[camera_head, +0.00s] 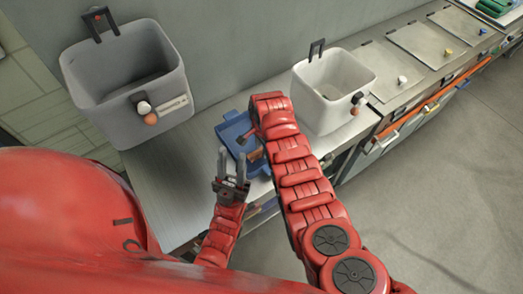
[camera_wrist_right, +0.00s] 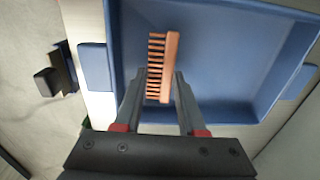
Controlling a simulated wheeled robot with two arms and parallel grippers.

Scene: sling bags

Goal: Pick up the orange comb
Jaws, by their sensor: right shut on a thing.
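The orange comb (camera_wrist_right: 171,66) is in the right wrist view, with its teeth pointing left, over the blue tray (camera_wrist_right: 225,45). My right gripper (camera_wrist_right: 158,84) is shut on the comb, whose lower part is between the fingers. I cannot tell how far the comb is above the tray floor. In the head view my right arm reaches over the blue tray (camera_head: 229,128) and hides much of it. My left gripper (camera_head: 232,158) is open and empty, with its fingers pointing up, at the near left side of the tray.
A grey bin (camera_head: 115,115) stands at the left on the counter, and a white bin (camera_head: 318,108) stands right of the tray. The counter between the grey bin and the tray is clear. A wall runs behind. Flat panels (camera_head: 425,45) line the counter at the right.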

